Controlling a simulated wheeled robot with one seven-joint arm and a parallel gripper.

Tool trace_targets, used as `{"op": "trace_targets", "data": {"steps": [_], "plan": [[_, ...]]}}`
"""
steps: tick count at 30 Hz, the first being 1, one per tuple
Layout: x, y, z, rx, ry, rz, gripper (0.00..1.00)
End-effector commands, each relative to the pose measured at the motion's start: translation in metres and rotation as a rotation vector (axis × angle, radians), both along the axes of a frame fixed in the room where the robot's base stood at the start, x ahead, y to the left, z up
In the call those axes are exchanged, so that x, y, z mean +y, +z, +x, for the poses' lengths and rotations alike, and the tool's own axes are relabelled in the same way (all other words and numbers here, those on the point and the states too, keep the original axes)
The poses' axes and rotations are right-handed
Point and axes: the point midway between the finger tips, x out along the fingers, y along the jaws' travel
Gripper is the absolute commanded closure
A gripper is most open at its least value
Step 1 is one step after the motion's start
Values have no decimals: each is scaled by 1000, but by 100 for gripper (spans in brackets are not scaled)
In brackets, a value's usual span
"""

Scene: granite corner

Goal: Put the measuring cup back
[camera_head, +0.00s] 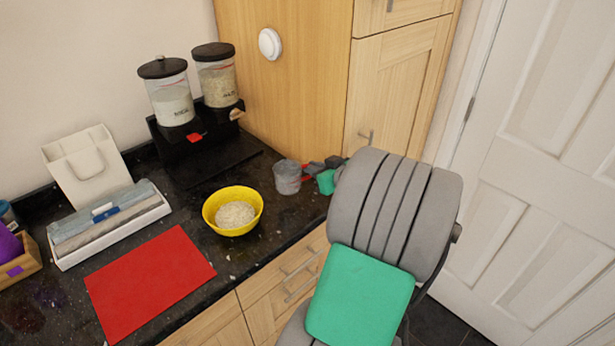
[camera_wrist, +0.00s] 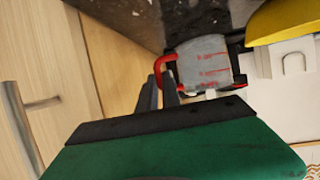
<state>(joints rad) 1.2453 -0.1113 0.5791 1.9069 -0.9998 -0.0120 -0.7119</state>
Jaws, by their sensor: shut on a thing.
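The measuring cup (camera_head: 286,178) is clear grey with red markings and stands over the dark counter, just right of the yellow bowl. In the wrist view the cup (camera_wrist: 207,62) shows its red handle (camera_wrist: 162,66) at its left side. My gripper (camera_head: 317,170) is at the cup's right side in the head view. Its fingers (camera_wrist: 160,92) in the wrist view are shut on the red handle. I cannot tell whether the cup's base touches the counter. The fingers are partly hidden in the head view.
The yellow bowl (camera_head: 226,195) holds pale grains. Behind it stand two black-lidded dispensers (camera_head: 171,96) (camera_head: 217,80) on a black stand (camera_head: 187,150). A red mat (camera_head: 148,282) lies front left, a white box (camera_head: 110,230) left. A wooden cabinet (camera_head: 290,100) rises behind the cup.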

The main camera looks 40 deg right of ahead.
Motion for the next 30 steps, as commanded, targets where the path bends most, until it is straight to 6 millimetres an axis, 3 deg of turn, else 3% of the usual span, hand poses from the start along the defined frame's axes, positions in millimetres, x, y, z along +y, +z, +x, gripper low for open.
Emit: {"op": "trace_targets", "data": {"steps": [5, 9, 20, 21, 30], "plan": [[2, -20, 18, 1, 4, 3, 100], [2, -44, 17, 2, 3, 4, 100], [1, -52, 17, -1, 3, -1, 100], [1, -52, 17, -1, 3, -1, 91], [1, -51, 17, -1, 4, -1, 70]]}}
